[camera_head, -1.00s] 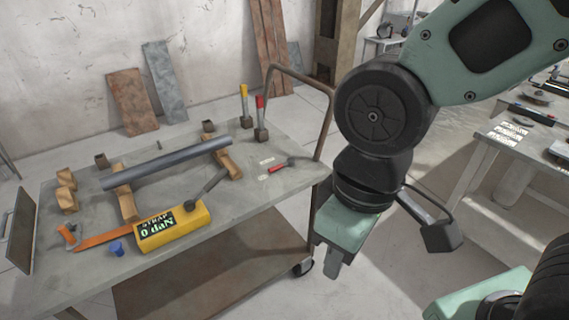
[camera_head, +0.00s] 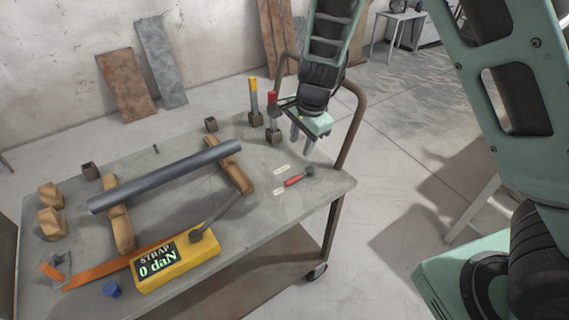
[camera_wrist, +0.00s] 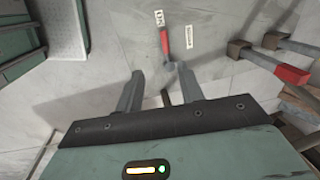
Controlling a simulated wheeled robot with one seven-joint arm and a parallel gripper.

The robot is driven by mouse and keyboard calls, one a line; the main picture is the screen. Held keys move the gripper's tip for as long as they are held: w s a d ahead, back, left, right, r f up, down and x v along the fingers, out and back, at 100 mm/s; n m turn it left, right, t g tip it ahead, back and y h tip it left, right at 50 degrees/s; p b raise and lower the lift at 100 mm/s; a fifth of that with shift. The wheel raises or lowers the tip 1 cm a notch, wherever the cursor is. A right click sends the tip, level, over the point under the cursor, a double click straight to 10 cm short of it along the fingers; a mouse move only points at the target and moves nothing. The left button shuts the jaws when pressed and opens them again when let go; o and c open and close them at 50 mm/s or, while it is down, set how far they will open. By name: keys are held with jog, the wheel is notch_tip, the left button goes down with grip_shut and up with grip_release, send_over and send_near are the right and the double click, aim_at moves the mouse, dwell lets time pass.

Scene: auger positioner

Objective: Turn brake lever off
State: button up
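The brake lever has a short red handle (camera_head: 293,180) and a dark pivot (camera_head: 310,171). It lies on the right part of the cart top. In the wrist view the red handle (camera_wrist: 164,40) points away from my gripper. Its tip is nearer the left white label (camera_wrist: 158,18) than the right one (camera_wrist: 189,37); the lettering is too small to read surely. My gripper (camera_head: 301,146) is open and empty, pointing down above the cart's back right part, behind the lever. In the wrist view the lever's pivot shows just beyond and between the open fingers (camera_wrist: 160,90).
Upright yellow-handled (camera_head: 253,97) and red-handled (camera_head: 272,110) levers stand close left of my gripper. A grey pipe (camera_head: 165,175) rests on wooden blocks. A yellow strap gauge (camera_head: 175,264) reads 0 daN. The cart's bent handle rail (camera_head: 352,125) rises on the right.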

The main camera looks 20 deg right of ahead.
jog(key=w, duration=0.1)
jog(key=b, duration=0.2)
send_near(292, 179)
jog(key=f, duration=0.5)
jog(key=w+f, duration=0.1)
jog(key=f, duration=0.2)
jog(key=shift+w+a+f, duration=0.1)
jog(key=shift+a, duration=0.25)
grip_shut()
